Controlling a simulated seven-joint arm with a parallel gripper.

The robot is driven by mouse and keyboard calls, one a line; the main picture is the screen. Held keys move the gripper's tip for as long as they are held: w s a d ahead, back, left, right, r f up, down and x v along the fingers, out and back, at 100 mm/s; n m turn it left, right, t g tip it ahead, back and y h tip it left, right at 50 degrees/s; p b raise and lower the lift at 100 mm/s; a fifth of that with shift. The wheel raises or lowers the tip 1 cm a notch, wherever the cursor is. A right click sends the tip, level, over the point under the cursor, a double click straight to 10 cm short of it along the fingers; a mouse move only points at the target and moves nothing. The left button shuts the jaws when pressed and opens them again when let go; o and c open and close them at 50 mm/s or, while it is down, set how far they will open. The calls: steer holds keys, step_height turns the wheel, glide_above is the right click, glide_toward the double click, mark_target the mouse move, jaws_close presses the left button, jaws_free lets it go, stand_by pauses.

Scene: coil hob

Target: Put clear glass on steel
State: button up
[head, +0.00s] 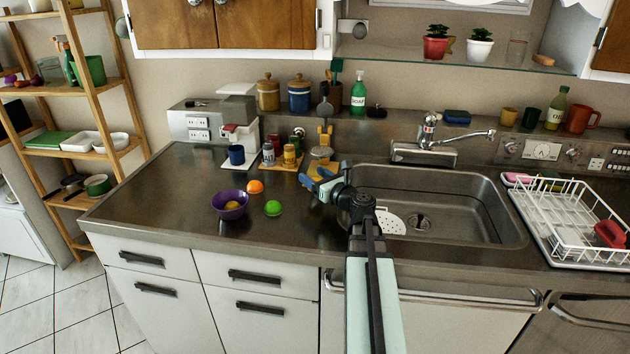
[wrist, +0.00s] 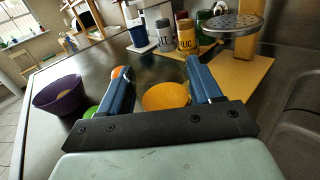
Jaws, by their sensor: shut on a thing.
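A clear glass (head: 517,47) stands upright on the glass wall shelf, right of the potted plants. The steel counter (head: 165,195) runs along the wall, with the steel sink (head: 470,215) set into it. My gripper (head: 316,184) is low over the counter, just left of the sink and far from the clear glass. In the wrist view a yellow-orange cup (wrist: 165,96) sits between my two blue fingers, which are shut on it. Its lower part is hidden by the gripper body.
A purple bowl (head: 230,204), an orange ball (head: 255,187) and a green ball (head: 273,208) lie left of my gripper. A white dish rack (head: 575,225) is right of the sink.

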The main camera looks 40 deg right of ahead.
steer(key=shift+r, duration=0.1)
steer(key=w+a+r+n+y, duration=0.1)
steer(key=w+a+r, duration=0.1)
steer(key=a+r, duration=0.15)
steer(key=w+a+r+y, duration=0.1)
steer(key=w+a+r, duration=0.2)
steer(key=a, duration=0.2)
steer(key=shift+w+d+f, duration=0.1)
steer(key=shift+d+f, duration=0.05)
steer(key=shift+f, duration=2.45)
steer(key=shift+w+d+f, duration=0.1)
steer(key=shift+f, duration=2.5)
steer(key=shift+f, duration=0.1)
steer(key=o, duration=1.1)
steer(key=shift+o, duration=0.2)
